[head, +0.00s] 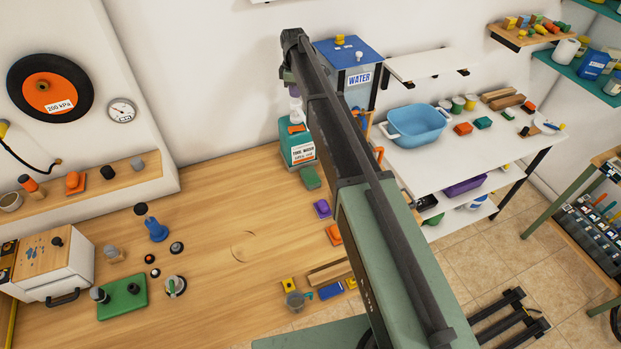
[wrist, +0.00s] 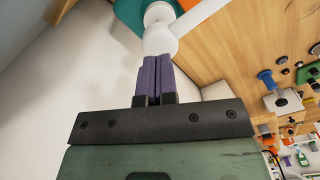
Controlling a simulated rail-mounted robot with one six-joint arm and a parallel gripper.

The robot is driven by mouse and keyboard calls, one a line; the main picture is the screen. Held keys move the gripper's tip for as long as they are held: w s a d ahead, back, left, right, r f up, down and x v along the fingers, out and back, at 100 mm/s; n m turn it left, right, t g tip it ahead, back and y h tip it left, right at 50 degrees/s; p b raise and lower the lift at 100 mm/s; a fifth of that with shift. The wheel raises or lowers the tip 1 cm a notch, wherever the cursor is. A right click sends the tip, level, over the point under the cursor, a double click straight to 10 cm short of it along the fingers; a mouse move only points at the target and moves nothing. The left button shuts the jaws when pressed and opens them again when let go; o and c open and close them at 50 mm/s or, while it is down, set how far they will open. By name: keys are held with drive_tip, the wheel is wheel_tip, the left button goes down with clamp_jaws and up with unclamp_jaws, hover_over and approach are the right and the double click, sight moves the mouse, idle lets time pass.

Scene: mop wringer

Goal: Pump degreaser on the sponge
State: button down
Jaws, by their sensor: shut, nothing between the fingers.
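A teal bottle (head: 297,150) with a white label stands at the back edge of the wooden worktop. I take it for the degreaser, though its label is too small to read surely. Its white pump head (wrist: 160,38) is just beyond my fingertips in the wrist view. My gripper (head: 294,91) points down over the bottle's top, shut and empty; its purple fingers (wrist: 155,62) are together at the pump head. Whether they touch it I cannot tell. A green block (head: 310,177), perhaps the sponge, lies on the worktop right in front of the bottle.
My arm crosses the middle of the head view. Purple (head: 322,208) and orange (head: 333,234) blocks line the worktop's right side. A blue-topped water tank (head: 348,53) and white table with a blue basin (head: 415,125) are to the right. The worktop's centre is clear.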

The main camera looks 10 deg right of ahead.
sight(296, 102)
drive_tip(key=shift+f+b, duration=2.2)
drive_tip(key=shift+b, duration=0.05)
drive_tip(key=shift+r, duration=0.1)
drive_tip(key=shift+r+p, duration=2.1)
drive_tip(key=shift+p, duration=0.15)
wheel_tip(296, 102, up, 6)
drive_tip(key=p, duration=0.6)
